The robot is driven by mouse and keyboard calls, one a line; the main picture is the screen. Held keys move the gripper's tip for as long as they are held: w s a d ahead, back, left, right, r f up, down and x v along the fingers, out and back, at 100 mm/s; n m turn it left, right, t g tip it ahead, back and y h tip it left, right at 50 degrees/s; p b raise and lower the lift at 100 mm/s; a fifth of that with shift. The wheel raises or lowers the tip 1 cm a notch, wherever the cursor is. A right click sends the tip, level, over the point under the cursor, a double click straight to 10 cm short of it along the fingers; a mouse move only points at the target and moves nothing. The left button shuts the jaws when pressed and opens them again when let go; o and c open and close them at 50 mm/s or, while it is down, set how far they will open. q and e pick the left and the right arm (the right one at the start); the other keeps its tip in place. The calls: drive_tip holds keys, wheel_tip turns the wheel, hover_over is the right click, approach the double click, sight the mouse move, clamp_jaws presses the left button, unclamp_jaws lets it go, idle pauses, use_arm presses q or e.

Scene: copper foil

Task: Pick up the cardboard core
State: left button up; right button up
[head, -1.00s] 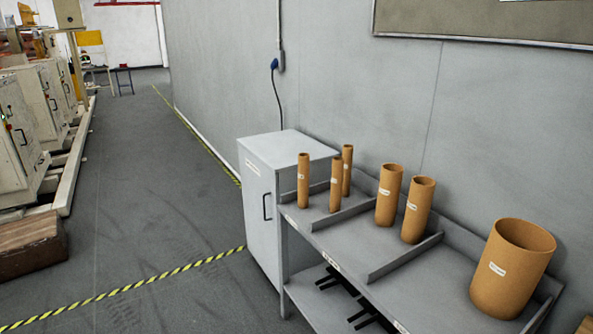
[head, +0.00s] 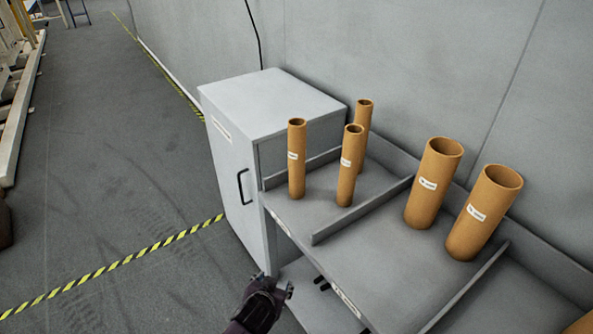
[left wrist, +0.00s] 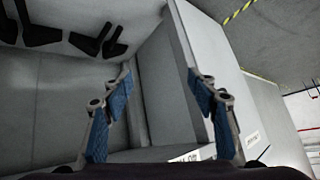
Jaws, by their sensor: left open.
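Several brown cardboard cores stand upright on the grey shelf unit. Three slim ones are in the left compartment: a front left core (head: 297,160), a middle core (head: 349,167) and a back core (head: 364,122). Two wider cores, one (head: 433,185) and another (head: 484,213), stand in the middle compartment. My left gripper (head: 279,286) is low at the front of the shelf unit, below the top shelf and apart from the cores. In the left wrist view my left gripper (left wrist: 160,82) is open and empty, with blue pads. My right gripper is not in view.
A grey cabinet (head: 275,105) with a black handle stands left of the shelf unit. Low dividers (head: 362,210) split the top shelf. Black brackets (left wrist: 95,40) lie on the lower shelf. The floor at left is open, with yellow-black tape (head: 110,267).

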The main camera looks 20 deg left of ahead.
use_arm(q)
drive_tip(key=w+a+r+n+t+y+b, duration=0.1)
drive_tip(key=w+r+t, duration=0.15)
drive_tip(key=r, duration=0.65)
drive_tip(key=w+a+r+n+t+y+b, duration=0.1)
drive_tip(key=w+r, duration=0.2)
drive_tip(key=r, duration=0.6)
drive_tip(key=t, duration=0.5)
approach(296, 147)
drive_tip(key=shift+n, duration=0.3)
drive_tip(key=x, duration=0.5)
drive_tip(key=shift+d+f, duration=0.1)
drive_tip(key=shift+d, duration=0.15)
drive_tip(key=shift+x, duration=1.15)
drive_tip(key=x, duration=0.1)
drive_tip(key=p+x, duration=0.1)
drive_tip(key=x, duration=0.2)
drive_tip(key=shift+s+a, duration=0.1)
drive_tip(key=shift+a, duration=0.15)
drive_tip(key=shift+w+p, duration=0.3)
drive_tip(key=shift+w, duration=0.35)
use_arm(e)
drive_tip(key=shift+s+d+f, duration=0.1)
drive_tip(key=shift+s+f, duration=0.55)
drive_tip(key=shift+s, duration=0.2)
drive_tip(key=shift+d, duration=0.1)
use_arm(q)
drive_tip(key=shift+s, duration=0.1)
drive_tip(key=shift+c, duration=1.3)
clamp_jaws()
